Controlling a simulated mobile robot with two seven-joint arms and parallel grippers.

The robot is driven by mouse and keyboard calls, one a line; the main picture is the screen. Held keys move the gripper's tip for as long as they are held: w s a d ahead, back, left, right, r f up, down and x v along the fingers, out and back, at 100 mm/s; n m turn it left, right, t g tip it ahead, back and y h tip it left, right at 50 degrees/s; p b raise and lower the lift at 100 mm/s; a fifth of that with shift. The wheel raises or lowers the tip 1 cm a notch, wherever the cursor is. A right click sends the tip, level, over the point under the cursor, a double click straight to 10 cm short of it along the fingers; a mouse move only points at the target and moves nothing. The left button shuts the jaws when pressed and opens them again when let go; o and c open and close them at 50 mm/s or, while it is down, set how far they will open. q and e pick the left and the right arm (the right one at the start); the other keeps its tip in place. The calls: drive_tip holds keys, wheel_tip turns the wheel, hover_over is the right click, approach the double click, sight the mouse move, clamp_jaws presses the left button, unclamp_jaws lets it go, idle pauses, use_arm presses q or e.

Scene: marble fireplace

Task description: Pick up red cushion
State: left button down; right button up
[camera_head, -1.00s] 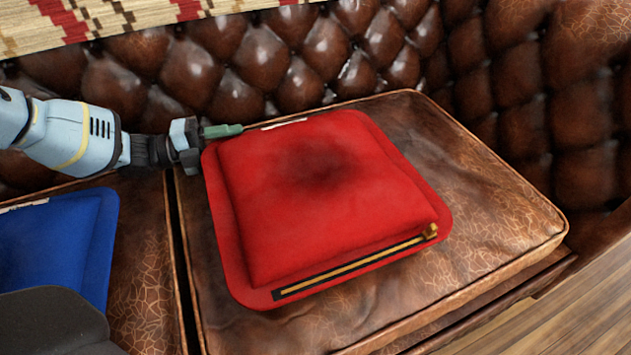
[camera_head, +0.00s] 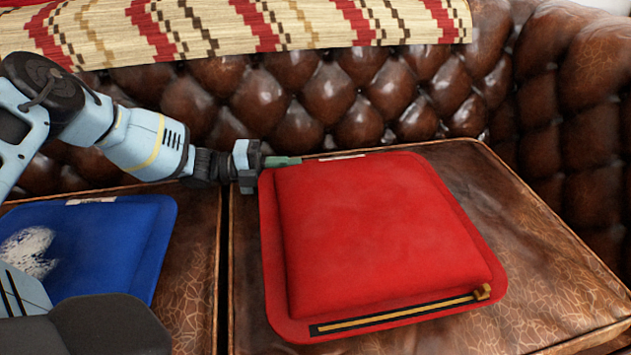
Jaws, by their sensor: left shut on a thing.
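The red cushion (camera_head: 380,235) lies on the right brown leather seat, with a dark strip and gold-coloured bar along its front edge. My left gripper (camera_head: 282,162) is at the cushion's back left corner, shut on its edge. The greenish fingertips show there, but exactly how they grip the edge is too small to make out. The cushion looks flat on the seat. My right gripper is not in view.
A blue cushion (camera_head: 95,245) with a whitish patch lies on the left seat. A tufted leather backrest (camera_head: 330,110) stands behind, draped with a patterned blanket (camera_head: 300,25). A tufted armrest (camera_head: 575,120) rises at the right. Bare seat leather (camera_head: 560,290) shows right of the red cushion.

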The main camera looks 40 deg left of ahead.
use_arm(q)
wheel_tip(320, 180, up, 9)
drive_tip(key=p, duration=0.3)
drive_tip(key=shift+f, duration=0.1)
drive_tip(key=shift+r+p, duration=0.4)
drive_tip(key=shift+r, duration=0.35)
wheel_tip(320, 180, up, 6)
drive_tip(key=shift+f+p, duration=0.25)
drive_tip(key=shift+p, duration=0.6)
